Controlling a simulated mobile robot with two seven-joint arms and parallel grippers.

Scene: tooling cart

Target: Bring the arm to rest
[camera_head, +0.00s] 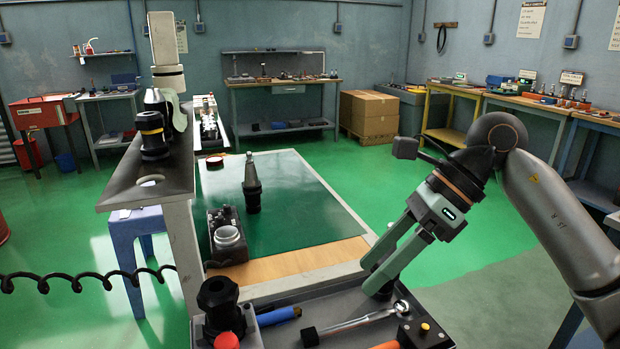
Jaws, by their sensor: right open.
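My right gripper (374,276) comes in from the right with its arm bent. Its two pale green-grey fingers are apart and point down-left, with nothing seen between them. The fingertips are near the back right edge of the dark tooling cart tray (322,304); whether they touch it I cannot tell. A ratchet wrench (357,320) lies in the tray below the fingers. My left gripper does not show.
A blue-handled tool (278,315) and a black tool holder (221,305) are left in the tray. Behind is a green-matted table (300,205) with an upright dark tool holder (252,185) and a black device (226,238). Green floor (385,175) is clear to the right.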

